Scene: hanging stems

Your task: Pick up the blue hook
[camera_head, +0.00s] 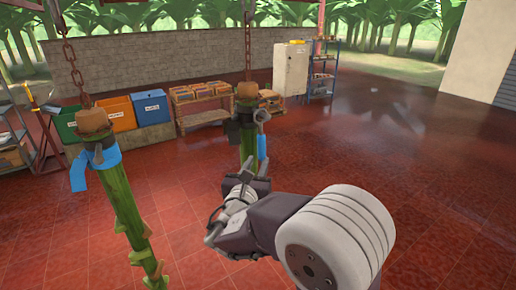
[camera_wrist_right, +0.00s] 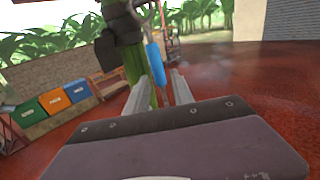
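Two green stems hang on chains. The right stem (camera_head: 247,140) carries a slim blue piece (camera_head: 261,147) below a grey fitting, on its right side. In the right wrist view this blue piece (camera_wrist_right: 155,64) hangs in line with the gap between the fingers. The left stem (camera_head: 124,205) carries a broader blue, hook-like piece (camera_head: 95,163) near its top. I cannot tell for certain which is the blue hook. My right gripper (camera_head: 256,169) is open just below the slim blue piece; its fingers (camera_wrist_right: 160,88) look empty. My left gripper is not in view.
A dark box-like piece (camera_head: 232,132) sits on the right stem's left side. Thorns or stubs stick out from the left stem. Green, orange and blue bins (camera_head: 151,108), wooden racks and a white cabinet (camera_head: 291,68) stand behind. The red floor at right is clear.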

